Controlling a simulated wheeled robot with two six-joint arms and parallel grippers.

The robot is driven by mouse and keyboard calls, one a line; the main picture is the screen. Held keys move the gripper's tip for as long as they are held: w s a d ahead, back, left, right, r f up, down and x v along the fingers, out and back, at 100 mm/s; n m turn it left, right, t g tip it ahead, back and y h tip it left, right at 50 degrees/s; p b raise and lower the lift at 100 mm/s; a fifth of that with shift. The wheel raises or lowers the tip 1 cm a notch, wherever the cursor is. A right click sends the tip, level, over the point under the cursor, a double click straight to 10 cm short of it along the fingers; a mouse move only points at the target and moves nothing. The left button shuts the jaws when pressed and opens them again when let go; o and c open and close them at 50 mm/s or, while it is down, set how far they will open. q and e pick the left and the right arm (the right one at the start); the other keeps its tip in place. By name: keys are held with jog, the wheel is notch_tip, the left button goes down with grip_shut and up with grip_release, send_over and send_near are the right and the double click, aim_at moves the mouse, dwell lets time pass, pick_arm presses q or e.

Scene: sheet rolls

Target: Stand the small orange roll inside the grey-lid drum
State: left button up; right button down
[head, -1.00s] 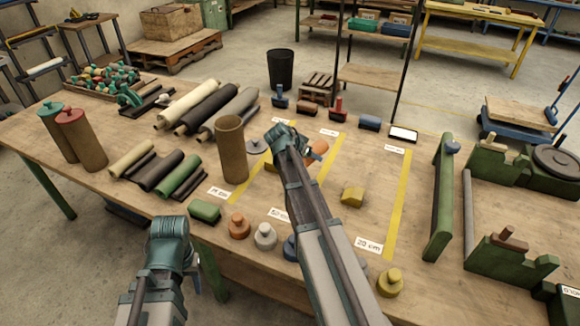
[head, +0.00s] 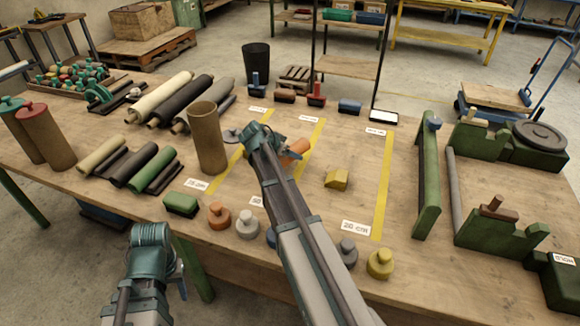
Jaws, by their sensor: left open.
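The grey-lid drum (head: 207,142) is a tall brown open tube standing on the bench, with a flat grey lid (head: 231,136) lying beside it. The small orange roll (head: 298,148) shows just right of my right arm's wrist, partly covered by it. My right gripper (head: 275,148) is beside the roll; its fingers are mostly hidden behind the wrist, so I cannot tell whether they hold it. My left gripper (head: 178,282) is low at the front, before the bench edge, open and mostly hidden by its own arm, away from roll and drum.
Two drums with green and red lids (head: 45,135) stand at the left. Several dark, cream and green rolls lie left of the open drum. Knobbed weights (head: 380,263) line the front edge. A yellow block (head: 337,179) lies between yellow tape lines. Green stands (head: 500,230) fill the right.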

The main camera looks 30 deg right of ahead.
aim_at(290, 160)
jog(key=shift+f+b, duration=1.8)
jog(key=shift+f, duration=0.2)
grip_release()
jog(key=shift+r, duration=0.1)
